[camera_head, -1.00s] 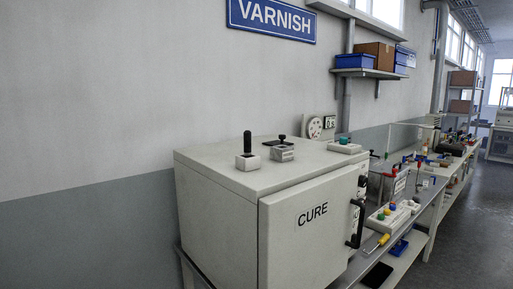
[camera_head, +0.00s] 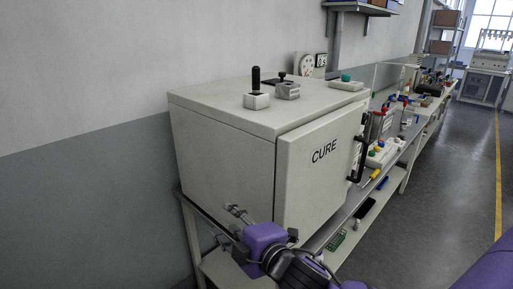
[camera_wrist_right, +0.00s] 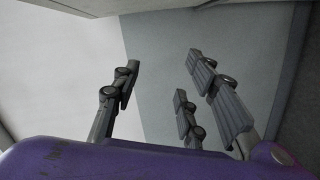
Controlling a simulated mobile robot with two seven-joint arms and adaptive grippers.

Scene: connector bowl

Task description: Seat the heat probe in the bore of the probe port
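A black upright handle, apparently the heat probe (camera_head: 256,78), stands in a small white block (camera_head: 256,101) on top of the CURE oven. A small grey block with a label (camera_head: 287,91) sits just right of it, likely the probe port; the label is too small to read and its bore cannot be made out. My right gripper (camera_head: 238,211) is in front of the oven's lower side, below the top and apart from both blocks. In the right wrist view its fingers (camera_wrist_right: 160,82) are spread with nothing between them. My left gripper does not show.
The oven (camera_head: 222,155) has a door handle (camera_head: 361,148) on its right. A white box with a green button (camera_head: 346,84) sits on the top's back right. A dark flat piece (camera_head: 273,81) lies behind the blocks. The top's front is clear. A cluttered bench (camera_head: 405,135) runs right.

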